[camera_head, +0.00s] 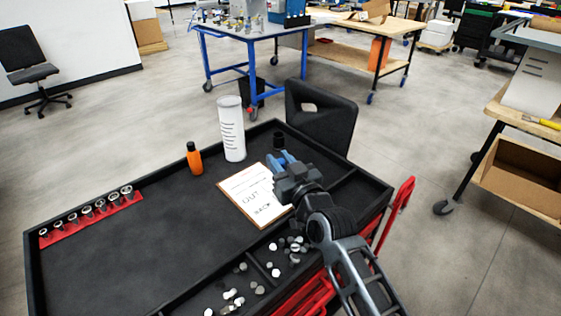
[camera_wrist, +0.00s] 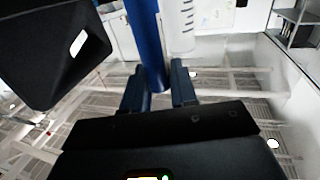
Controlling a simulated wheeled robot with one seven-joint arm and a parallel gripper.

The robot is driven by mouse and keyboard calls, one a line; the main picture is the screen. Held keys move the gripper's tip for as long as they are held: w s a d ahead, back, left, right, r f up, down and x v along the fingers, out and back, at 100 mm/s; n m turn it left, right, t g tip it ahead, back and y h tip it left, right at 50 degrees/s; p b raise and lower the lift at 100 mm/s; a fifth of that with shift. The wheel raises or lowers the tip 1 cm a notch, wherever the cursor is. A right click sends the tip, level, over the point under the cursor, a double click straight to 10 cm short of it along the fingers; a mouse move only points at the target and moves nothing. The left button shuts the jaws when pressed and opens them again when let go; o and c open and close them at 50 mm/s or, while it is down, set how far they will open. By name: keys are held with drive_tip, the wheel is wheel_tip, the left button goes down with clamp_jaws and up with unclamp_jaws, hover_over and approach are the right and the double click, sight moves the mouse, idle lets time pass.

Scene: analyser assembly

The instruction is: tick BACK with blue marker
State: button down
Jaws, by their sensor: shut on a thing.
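The clipboard (camera_head: 243,206) lies on the dark tray top, its white sheet (camera_head: 251,185) facing up with the large words OUT and BACK. BACK (camera_head: 262,210) is on the lower part of the sheet. My gripper (camera_head: 281,160) is at the sheet's right side and hides part of it. In the wrist view my gripper (camera_wrist: 160,88) is shut on the blue marker (camera_wrist: 147,40), which extends between its two fingers. I cannot tell the marker from the bluish fingers in the head view, nor whether it touches the paper.
A white marked cylinder (camera_head: 231,130) and an orange bottle (camera_head: 194,158) stand behind the clipboard. A small black cup (camera_head: 279,141) stands near the back edge. A red rack (camera_head: 92,217) with sockets is at left. Loose metal pieces (camera_head: 274,271) lie in front. The tray's left middle is clear.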

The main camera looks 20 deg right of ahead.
drive_tip(key=shift+r+p, duration=2.75)
drive_tip(key=shift+r, duration=0.75)
